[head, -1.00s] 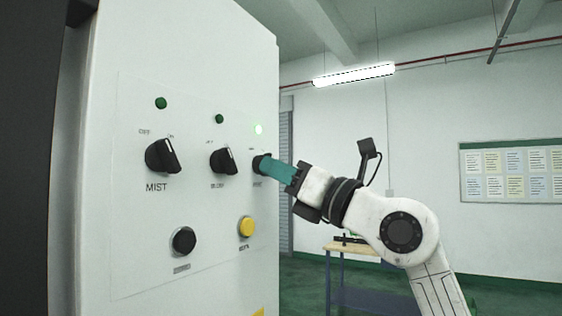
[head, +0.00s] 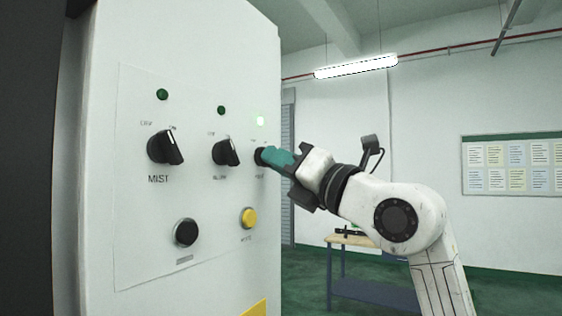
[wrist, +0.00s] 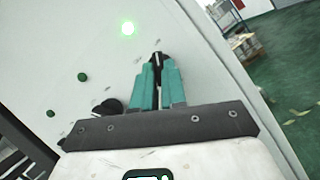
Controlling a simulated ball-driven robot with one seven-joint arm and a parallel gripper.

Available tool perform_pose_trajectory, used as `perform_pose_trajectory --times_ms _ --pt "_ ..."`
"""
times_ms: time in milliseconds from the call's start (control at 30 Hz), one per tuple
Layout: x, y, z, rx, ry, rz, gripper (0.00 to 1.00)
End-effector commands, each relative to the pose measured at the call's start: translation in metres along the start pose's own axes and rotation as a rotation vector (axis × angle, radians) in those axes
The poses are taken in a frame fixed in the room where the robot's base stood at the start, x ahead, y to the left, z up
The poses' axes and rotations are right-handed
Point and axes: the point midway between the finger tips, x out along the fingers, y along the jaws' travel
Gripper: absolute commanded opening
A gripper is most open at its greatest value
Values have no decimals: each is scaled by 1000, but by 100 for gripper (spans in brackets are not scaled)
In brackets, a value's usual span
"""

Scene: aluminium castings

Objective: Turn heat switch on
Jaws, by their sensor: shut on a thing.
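The heat switch (head: 261,156) is the rightmost black rotary knob on the white control panel, partly covered by my gripper. Its label is too blurred to read. The green lamp (head: 260,121) above it is lit, and it also glows in the wrist view (wrist: 127,28). My gripper (head: 271,157) has teal fingers and is shut on the knob. In the wrist view, the fingers (wrist: 159,72) sit on both sides of the black knob (wrist: 158,58), with its pale mark showing between them.
The MIST knob (head: 166,147) and a middle knob (head: 226,152) sit to the left, under unlit green lamps. A black button (head: 186,232) and a yellow button (head: 249,217) are below. A workbench (head: 350,240) stands behind my arm.

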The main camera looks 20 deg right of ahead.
Motion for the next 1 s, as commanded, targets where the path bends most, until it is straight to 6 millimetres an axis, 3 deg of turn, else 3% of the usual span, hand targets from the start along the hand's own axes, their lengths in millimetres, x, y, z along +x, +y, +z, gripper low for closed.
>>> perform_pose_trajectory --times_ms 33,67,300,1000 --pt "3 3 4 -4 -9 4 0" --pt "3 3 4 -4 -9 3 14" --pt "2 1 1 -2 -3 1 37" --pt "1 -1 -1 0 2 -2 37"
